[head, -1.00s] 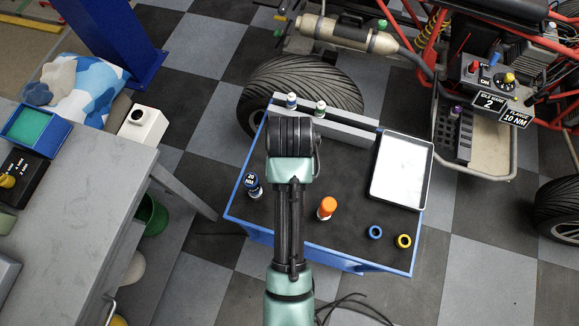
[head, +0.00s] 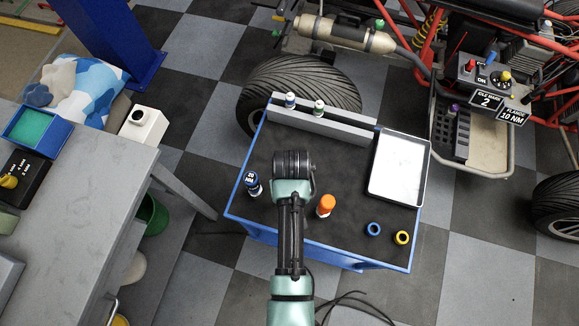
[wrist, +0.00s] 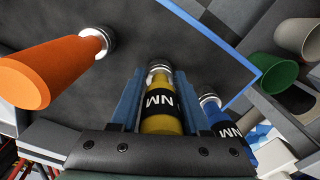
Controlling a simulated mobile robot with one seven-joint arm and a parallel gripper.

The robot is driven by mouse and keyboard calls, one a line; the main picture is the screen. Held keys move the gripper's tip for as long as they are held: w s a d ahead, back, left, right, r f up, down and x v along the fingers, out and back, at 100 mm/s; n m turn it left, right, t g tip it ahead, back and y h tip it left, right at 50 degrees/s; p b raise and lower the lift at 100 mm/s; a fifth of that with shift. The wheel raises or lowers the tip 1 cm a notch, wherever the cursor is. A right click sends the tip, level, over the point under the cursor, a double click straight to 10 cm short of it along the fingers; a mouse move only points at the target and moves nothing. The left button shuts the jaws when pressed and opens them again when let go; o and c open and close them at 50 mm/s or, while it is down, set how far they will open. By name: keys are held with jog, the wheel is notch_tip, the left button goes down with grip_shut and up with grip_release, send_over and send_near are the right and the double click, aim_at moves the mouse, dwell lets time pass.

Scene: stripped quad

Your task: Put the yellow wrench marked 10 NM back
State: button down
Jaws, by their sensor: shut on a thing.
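The yellow wrench (wrist: 160,118) is between the two blue fingers of my gripper (wrist: 159,78) in the wrist view. Its dark band shows NM; the number is not readable. Its metal end points toward the dark mat, and I cannot tell whether it touches. In the head view my arm hides the wrench and fingers. A blue wrench marked 20 NM (head: 252,184) stands left of my arm and close beside the fingers in the wrist view (wrist: 218,118). A grey rack (head: 340,131) at the cart's back edge holds two bottle-like items (head: 319,107).
An orange-handled tool (head: 326,206) stands upright just right of my arm, also large in the wrist view (wrist: 50,72). A white-bottomed tray (head: 398,170), a blue ring (head: 373,229) and a yellow ring (head: 402,237) lie on the cart's right side. Mat between rack and arm is clear.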

jog(key=shift+f, duration=0.15)
jog(key=shift+c, duration=1.9)
grip_release()
